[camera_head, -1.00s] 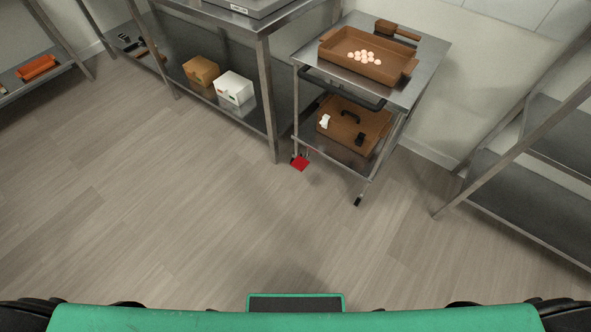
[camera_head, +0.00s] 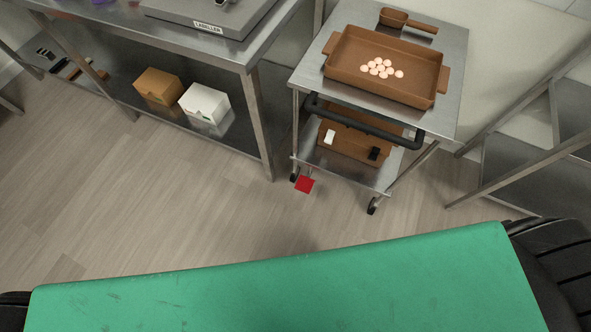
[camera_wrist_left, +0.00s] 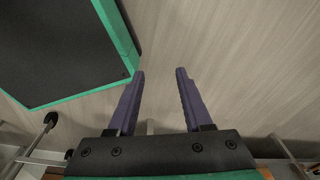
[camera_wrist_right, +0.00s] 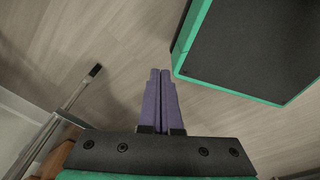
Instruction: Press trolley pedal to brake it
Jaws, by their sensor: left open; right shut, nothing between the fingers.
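The steel trolley (camera_head: 440,113) stands ahead, right of the middle in the head view, with a black push handle (camera_head: 365,127) on its near side. Its red pedal (camera_head: 305,185) sits low by the floor at the near left wheel. Neither gripper shows in the head view. My left gripper (camera_wrist_left: 160,72) is open and empty over the floor in the left wrist view. My right gripper (camera_wrist_right: 160,72) is shut with nothing in it in the right wrist view. Neither gripper touches the pedal, which I cannot make out in the wrist views.
The trolley's top bears a brown tray (camera_head: 345,75) with several pale balls and a brown scoop (camera_head: 395,18). A steel table (camera_head: 185,45) with a labelled machine stands left, brown and white boxes (camera_head: 205,104) on its shelf. A rack (camera_head: 510,170) stands right. The floor before the pedal is clear.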

